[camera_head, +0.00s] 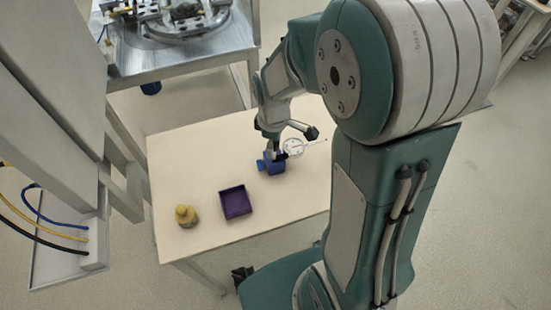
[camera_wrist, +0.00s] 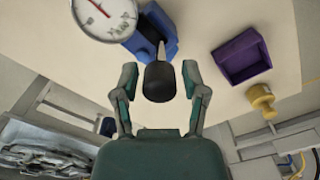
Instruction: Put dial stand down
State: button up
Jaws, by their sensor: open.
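The dial stand has a blue base (camera_head: 272,163) and a round white dial (camera_head: 293,146). It stands upright on the light table top (camera_head: 190,150). In the wrist view its dial (camera_wrist: 104,14) is at the top left, with the blue base (camera_wrist: 157,28) beside it. A dark knob-like end (camera_wrist: 159,82) of the stand shows between my fingers. My gripper (camera_wrist: 159,75) is open, with a finger on each side of that dark part and a gap to each. In the head view my gripper (camera_head: 272,150) is just above the blue base, and its fingers are hard to make out.
A purple open tray (camera_head: 235,215) lies left of the stand on the table, and a yellow knobbed piece (camera_head: 186,215) is farther left. A metal bench with machinery (camera_head: 180,62) stands behind the table. Bare table top lies between the tray and the back edge.

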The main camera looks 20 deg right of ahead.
jog(key=shift+f, duration=1.45)
grip_shut()
jog(key=shift+w, duration=0.1)
jog(key=shift+r, duration=0.1)
jog(key=shift+r, duration=0.5)
notch_tip(320, 180, up, 3)
jog(key=shift+f, duration=0.15)
jog(key=s+r, duration=0.9)
jog(key=s, duration=0.5)
jog(key=shift+a+r, duration=0.15)
jog(key=shift+a, duration=0.1)
